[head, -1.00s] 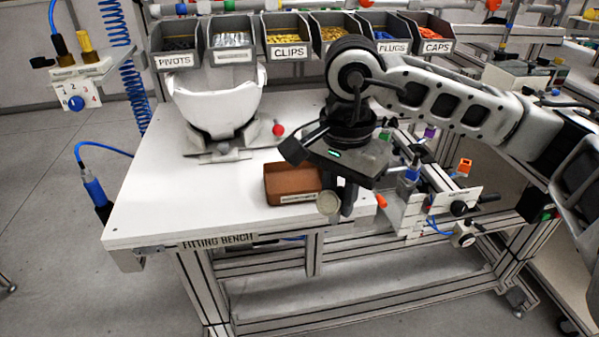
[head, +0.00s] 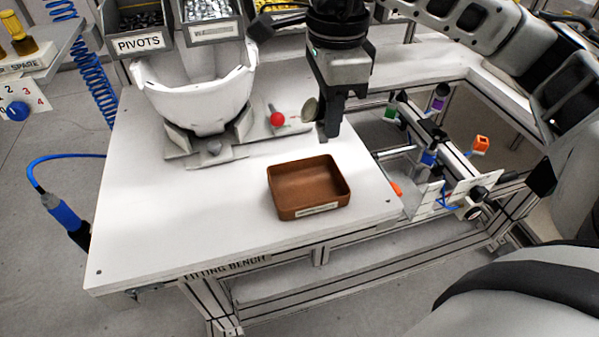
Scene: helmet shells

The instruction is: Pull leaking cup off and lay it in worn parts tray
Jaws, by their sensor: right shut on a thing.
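The worn parts tray (head: 282,204) is a shallow brown open box with a white label on its front, near the front right of the white bench. It looks empty. My right gripper (head: 325,122) points down just behind the tray, in the picture above its back edge. It is shut on a small round olive-grey cup (head: 310,109), which shows at the left side of the fingers. The cup appears held above the bench; its exact height is hard to tell. My left gripper is not in view.
A white helmet shell (head: 196,98) sits in a grey stand at the back left, beside a red ball knob (head: 277,119). Parts bins (head: 138,42) line the back. A frame with coloured blocks (head: 428,158) stands right of the bench. The front left bench top is clear.

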